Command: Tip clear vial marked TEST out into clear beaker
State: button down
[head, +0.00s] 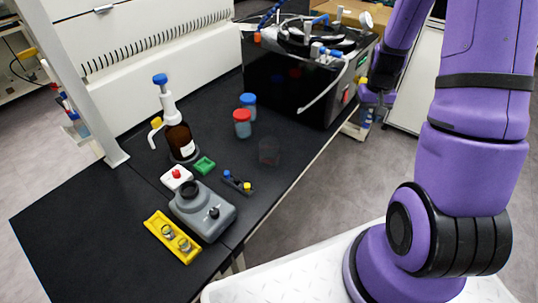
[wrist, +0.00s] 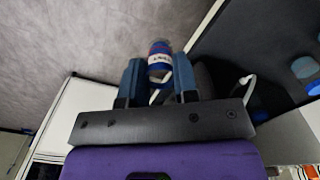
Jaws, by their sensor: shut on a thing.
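My gripper (wrist: 159,78) is shut on the vial (wrist: 160,62), which sits between the two blue fingers in the wrist view. The vial has a white label with dark lettering too small to read surely, and a blue band. In the head view my gripper (head: 370,104) hangs beyond the bench's right edge, beside the black freeze dryer; the vial is hard to make out there. The clear beaker (head: 269,152) stands on the black bench near its right edge, in front of the dryer, well left of and apart from my gripper. Its contents cannot be told.
The freeze dryer (head: 300,90) with tubing stands at the back. Left of the beaker are red-capped (head: 242,124) and blue-capped (head: 248,101) jars, a brown dispenser bottle (head: 179,138), a grey mixer (head: 202,210), a small dark rack (head: 237,182) and a yellow tray (head: 172,238).

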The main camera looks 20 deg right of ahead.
jog(key=shift+s+d, duration=0.15)
jog(key=shift+s, duration=0.05)
dwell(0.3)
